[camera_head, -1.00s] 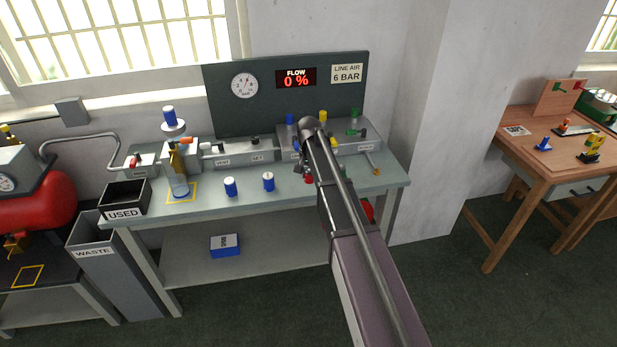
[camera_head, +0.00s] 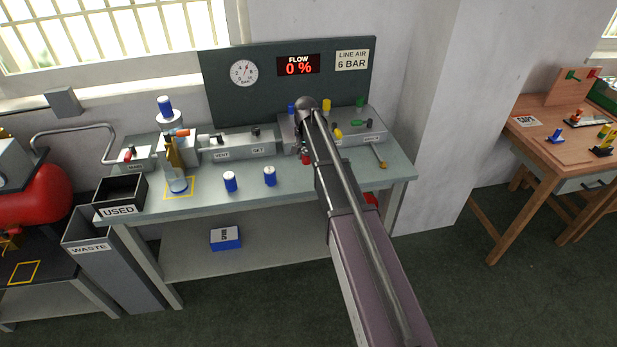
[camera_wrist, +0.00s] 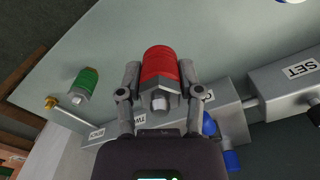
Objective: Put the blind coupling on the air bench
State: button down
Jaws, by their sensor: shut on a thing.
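My gripper (camera_wrist: 160,90) is shut on a red ribbed coupling (camera_wrist: 160,64) with a grey hex end; I take it for the blind coupling. In the head view a small part of the red coupling (camera_head: 305,158) shows beside my arm, over the right part of the air bench (camera_head: 205,205). The arm hides most of the gripper there. In the wrist view the pale bench top (camera_wrist: 120,40) lies behind the coupling. I cannot tell whether the coupling touches the bench.
Two blue-and-white cylinders (camera_head: 230,181) stand on the bench front. The USED box (camera_head: 118,210) is at the left end; a WASTE bin (camera_head: 90,247) stands below. Grey valve blocks (camera_head: 236,146) line the back.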

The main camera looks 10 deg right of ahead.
jog(key=shift+d, duration=0.15)
jog(key=shift+s+d, duration=0.1)
jog(key=shift+s, duration=0.15)
jog(key=s+d+f+b, duration=0.1)
jog(key=s+d, duration=0.2)
jog(key=s, duration=0.4)
jog(key=s+d+f+b, duration=0.1)
jog(key=s+d, duration=0.2)
jog(key=s, duration=0.4)
jog(key=shift+s, duration=0.3)
jog(key=shift+w+a, duration=0.1)
jog(key=shift+w, duration=0.05)
jog(key=w+a, duration=0.1)
jog(key=w, duration=0.3)
jog(key=w+a+f+b, duration=0.1)
jog(key=w+a, duration=0.1)
jog(key=w, duration=0.3)
jog(key=w+a, duration=0.2)
jog(key=w, duration=0.2)
jog(key=shift+w+f, duration=0.15)
jog(key=shift+w, duration=0.15)
